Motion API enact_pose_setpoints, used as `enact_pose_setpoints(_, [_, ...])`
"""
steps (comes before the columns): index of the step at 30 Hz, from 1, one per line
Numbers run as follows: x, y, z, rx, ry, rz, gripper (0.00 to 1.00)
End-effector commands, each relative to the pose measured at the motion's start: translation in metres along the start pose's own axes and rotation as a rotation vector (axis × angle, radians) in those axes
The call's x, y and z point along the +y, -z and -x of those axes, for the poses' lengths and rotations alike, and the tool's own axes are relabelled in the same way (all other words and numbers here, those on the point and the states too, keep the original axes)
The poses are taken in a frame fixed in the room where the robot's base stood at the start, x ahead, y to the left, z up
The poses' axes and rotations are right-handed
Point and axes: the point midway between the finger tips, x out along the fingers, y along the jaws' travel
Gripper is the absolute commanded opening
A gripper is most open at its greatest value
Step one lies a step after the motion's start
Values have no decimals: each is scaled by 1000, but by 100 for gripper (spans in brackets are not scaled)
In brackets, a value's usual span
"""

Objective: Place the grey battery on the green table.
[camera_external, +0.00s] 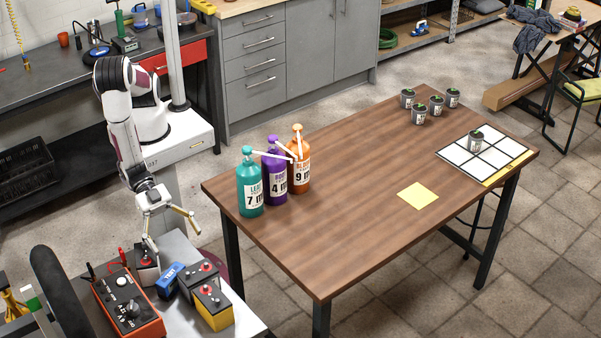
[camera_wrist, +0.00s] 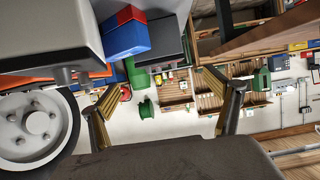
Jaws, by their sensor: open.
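My gripper (camera_external: 175,243) is open, with its two fingers spread and nothing between them. It hangs above the pale grey bench at the lower left of the external view. A battery with a grey body and a dark, red-marked top (camera_external: 145,264) stands on that bench, just below and left of the fingers. I take it for the grey battery. In the wrist view my gripper (camera_wrist: 162,84) frames only distant, tilted background. No green table is recognisable in either view.
A blue block (camera_external: 170,281), a red-topped dark battery (camera_external: 203,274) and a yellow battery (camera_external: 214,307) stand close by. An orange control box (camera_external: 128,303) is on their left. A brown table (camera_external: 340,210) holds three pump bottles, several small pots and a yellow sheet (camera_external: 418,195).

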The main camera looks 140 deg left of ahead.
Motion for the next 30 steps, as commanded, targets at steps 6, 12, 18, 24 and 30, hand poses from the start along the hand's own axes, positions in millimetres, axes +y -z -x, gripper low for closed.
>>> enact_pose_setpoints(6, [0,0,0,0,0,0,89])
enact_pose_setpoints(12, [0,0,0,0,0,0,89])
enact_pose_setpoints(18, [0,2,0,-3,-1,4,89])
enact_pose_setpoints(24, [-1,13,0,-28,-5,28,89])
enact_pose_setpoints(30, [-4,33,2,-85,-17,71,89])
